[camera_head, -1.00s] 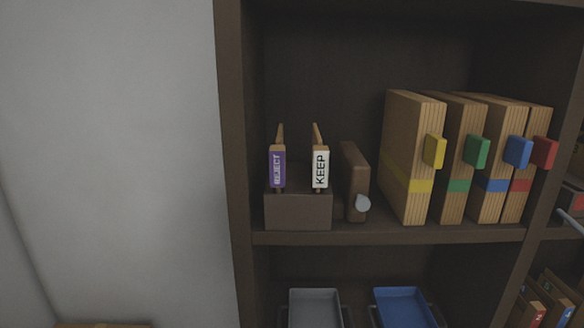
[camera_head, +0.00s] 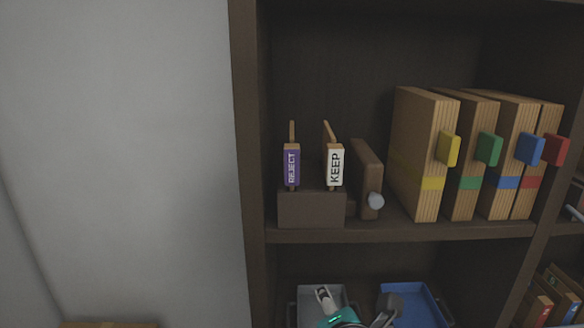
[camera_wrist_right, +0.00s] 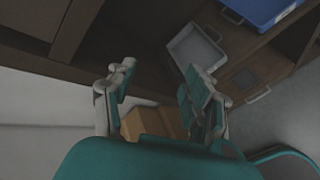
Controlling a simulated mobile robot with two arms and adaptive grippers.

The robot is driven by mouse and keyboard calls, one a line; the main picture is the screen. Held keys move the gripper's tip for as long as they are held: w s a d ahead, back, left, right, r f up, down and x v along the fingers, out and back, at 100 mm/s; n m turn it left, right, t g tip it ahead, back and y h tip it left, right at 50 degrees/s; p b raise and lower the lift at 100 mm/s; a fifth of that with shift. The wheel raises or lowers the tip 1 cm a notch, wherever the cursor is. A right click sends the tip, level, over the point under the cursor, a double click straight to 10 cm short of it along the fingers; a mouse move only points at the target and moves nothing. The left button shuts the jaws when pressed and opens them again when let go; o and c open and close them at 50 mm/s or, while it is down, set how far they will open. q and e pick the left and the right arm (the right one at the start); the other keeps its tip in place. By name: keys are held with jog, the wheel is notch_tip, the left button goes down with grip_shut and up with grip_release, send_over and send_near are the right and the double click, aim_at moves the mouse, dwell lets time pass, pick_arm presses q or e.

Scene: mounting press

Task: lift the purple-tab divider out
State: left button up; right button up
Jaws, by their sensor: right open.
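The purple-tab divider (camera_head: 292,167), marked REJECT, stands upright in a brown block (camera_head: 311,210) at the left of the shelf. A white-tab divider (camera_head: 335,168), marked KEEP, stands just right of it in the same block. My right gripper (camera_head: 356,303) comes in at the bottom edge of the head view, well below the block and in front of the trays. Its two teal-and-grey fingers are spread and empty in the right wrist view (camera_wrist_right: 160,82). The dividers do not show there. My left gripper is not in view.
A dark brown piece (camera_head: 368,172) with a grey knob stands right of the block. Several wooden files with coloured tabs, the nearest yellow (camera_head: 425,195), fill the right of the shelf. Below are a grey tray (camera_wrist_right: 194,46) and a blue tray (camera_head: 432,305). The shelf's left upright (camera_head: 247,130) is close by.

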jog(key=a+r+n+t, duration=0.35)
jog(key=r+n, duration=0.35)
jog(key=r, duration=0.4)
jog(key=n+t, duration=0.3)
jog(key=n, duration=0.2)
send_near(292, 175)
jog(key=s, duration=0.5)
jog(key=shift+g, duration=0.25)
jog(key=w, duration=1.2)
jog(key=shift+d+r+p, duration=0.1)
jog(key=shift+r+p, duration=0.3)
jog(key=w+p, duration=0.2)
jog(key=w, duration=0.3)
jog(key=shift+w+f+p, duration=0.1)
jog(key=shift+w+p, duration=0.15)
jog(key=shift+p, duration=0.05)
jog(key=shift+w+f, duration=0.1)
jog(key=shift+w, duration=0.05)
grip_shut()
